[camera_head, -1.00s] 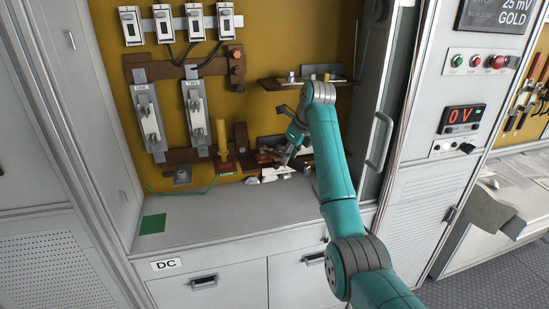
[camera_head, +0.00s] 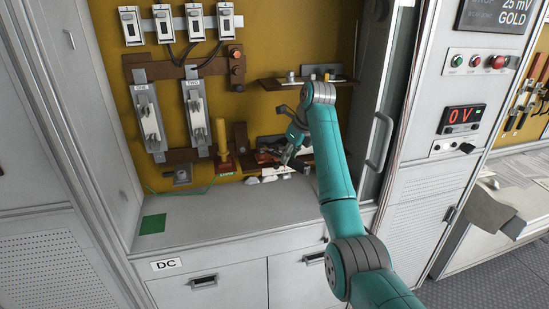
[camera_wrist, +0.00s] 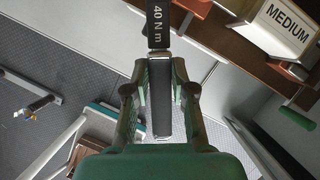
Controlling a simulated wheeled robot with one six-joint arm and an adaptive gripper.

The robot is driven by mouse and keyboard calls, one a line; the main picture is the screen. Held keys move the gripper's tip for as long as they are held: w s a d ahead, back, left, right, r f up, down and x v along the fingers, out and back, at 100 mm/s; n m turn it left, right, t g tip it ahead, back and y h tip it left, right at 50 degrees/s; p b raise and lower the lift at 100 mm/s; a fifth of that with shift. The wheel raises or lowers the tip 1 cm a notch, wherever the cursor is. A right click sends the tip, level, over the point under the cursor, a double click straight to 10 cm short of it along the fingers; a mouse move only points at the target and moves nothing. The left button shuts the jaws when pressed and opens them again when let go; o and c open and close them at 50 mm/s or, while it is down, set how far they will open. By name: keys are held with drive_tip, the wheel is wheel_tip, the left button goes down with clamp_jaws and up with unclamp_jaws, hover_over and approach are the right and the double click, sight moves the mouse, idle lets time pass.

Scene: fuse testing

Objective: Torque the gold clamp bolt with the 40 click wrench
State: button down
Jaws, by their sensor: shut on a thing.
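A black wrench bar marked "40 N m" (camera_wrist: 159,25) runs down the middle of the wrist view between the fingers of my gripper (camera_wrist: 161,90). My gripper is shut on this wrench. In the head view my gripper (camera_head: 288,157) is low at the back of the bench, in front of the lower shelf, and the wrench is too small there to make out clearly. I cannot pick out the gold clamp bolt for certain in either view. The wrench's working end is outside the wrist view.
A "MEDIUM" sign (camera_wrist: 281,27) stands on a brown shelf in the wrist view. A yellow post (camera_head: 221,137) is left of my gripper. Fuse holders (camera_head: 149,118) hang on the yellow board. The cabinet's right frame (camera_head: 385,125) is close to my arm. The grey bench top (camera_head: 235,200) is mostly clear.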

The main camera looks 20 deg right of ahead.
drive_tip(key=shift+r, duration=0.15)
drive_tip(key=shift+r, duration=2.4)
drive_tip(key=shift+f, duration=0.15)
